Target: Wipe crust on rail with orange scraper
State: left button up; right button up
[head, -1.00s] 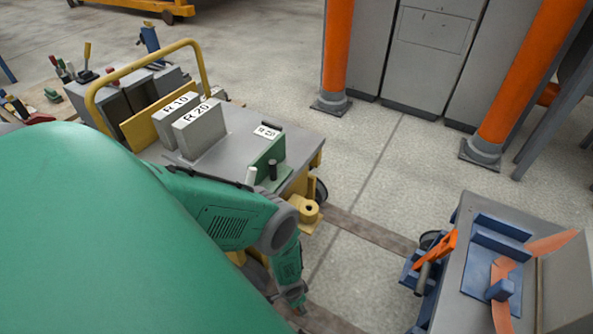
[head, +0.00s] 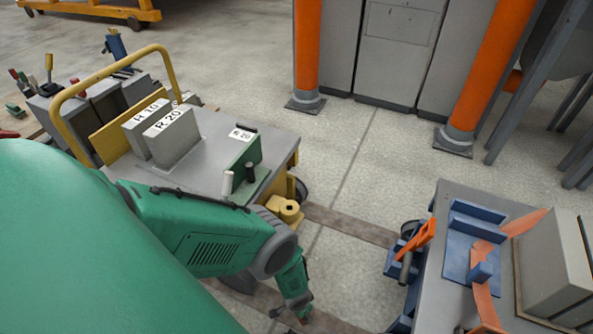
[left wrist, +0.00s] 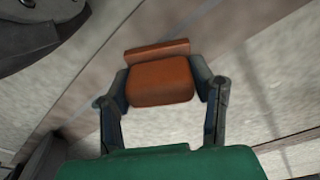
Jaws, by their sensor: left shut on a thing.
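In the left wrist view my left gripper (left wrist: 163,98) is shut on an orange-brown block with a raised lip, which looks like the orange scraper (left wrist: 160,80). The fingers press on its two sides and the floor shows beyond it. In the head view my left gripper (head: 300,312) hangs low at the bottom centre, above the floor, between the two carts. The scraper is hardly visible there. I cannot make out crust or say for certain which part is the rail. My right gripper is out of view.
A grey cart (head: 205,155) with plates marked R 10 and R 20 stands at left. Another grey cart (head: 431,285) with blue fixtures, an orange lever (head: 418,240) and an orange strap (head: 483,300) stands at right. Orange posts (head: 308,45) stand behind. The floor (head: 365,190) between is open.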

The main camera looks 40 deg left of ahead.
aim_at(318, 321)
pick_arm(q)
jog(key=shift+w+d, duration=0.2)
jog(key=shift+d, duration=0.7)
jog(key=shift+w+d, duration=0.2)
jog(key=shift+d, duration=0.7)
jog(key=shift+w+d, duration=0.2)
jog(key=shift+d, duration=0.7)
jog(key=shift+s+a, duration=0.3)
jog(key=shift+a, duration=0.7)
jog(key=shift+s+a, duration=0.25)
jog(key=shift+a, duration=0.75)
jog(key=shift+s+a+r, duration=0.1)
jog(key=shift+s+a, duration=0.1)
jog(key=shift+a, duration=0.75)
jog(key=shift+s+a, duration=0.2)
jog(key=shift+a, duration=0.75)
jog(key=shift+a, duration=0.15)
jog(key=shift+s+a, duration=0.3)
jog(key=shift+a, duration=0.6)
jog(key=shift+s+a, duration=0.25)
jog(key=shift+a, duration=0.65)
